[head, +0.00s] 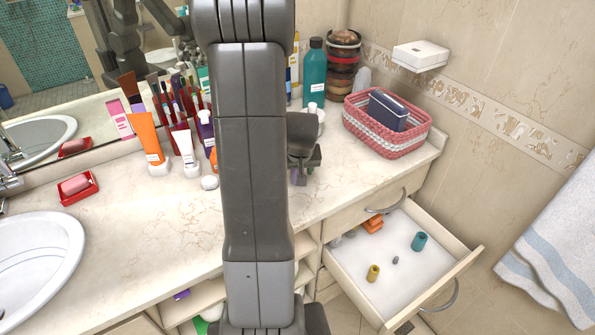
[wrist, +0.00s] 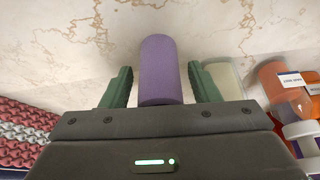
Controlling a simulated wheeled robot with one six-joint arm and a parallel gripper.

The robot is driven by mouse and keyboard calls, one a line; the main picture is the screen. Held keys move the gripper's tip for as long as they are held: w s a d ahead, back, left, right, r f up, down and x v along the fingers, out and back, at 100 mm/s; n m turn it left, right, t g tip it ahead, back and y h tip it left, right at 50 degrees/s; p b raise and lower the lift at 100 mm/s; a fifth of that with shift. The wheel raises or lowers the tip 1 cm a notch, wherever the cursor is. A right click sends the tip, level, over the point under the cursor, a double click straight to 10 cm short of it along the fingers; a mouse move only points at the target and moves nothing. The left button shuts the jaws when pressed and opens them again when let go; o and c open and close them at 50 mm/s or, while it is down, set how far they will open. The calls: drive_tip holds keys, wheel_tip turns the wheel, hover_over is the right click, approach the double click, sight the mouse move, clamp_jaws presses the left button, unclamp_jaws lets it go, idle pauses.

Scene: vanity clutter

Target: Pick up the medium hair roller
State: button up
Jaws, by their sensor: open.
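A purple cylinder (wrist: 159,70), which looks like the medium hair roller, stands between the two green fingers of my gripper (wrist: 160,86) in the wrist view. The fingers are open, one on each side, with a narrow gap at each side of the roller. In the head view my arm hides most of the gripper, and only a small bit of purple (head: 294,175) shows beside it, low over the counter. A teal roller (head: 419,241) and a yellow roller (head: 373,273) stand in the open drawer (head: 345,264).
Close to the right finger are a pale translucent jar (wrist: 224,79) and orange containers (wrist: 283,80). A pink and white woven basket (head: 407,143) holds a dark blue case. Tubes and brushes crowd the mirror side.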

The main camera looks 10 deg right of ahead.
drive_tip(key=shift+f, duration=0.15)
drive_tip(key=c, duration=1)
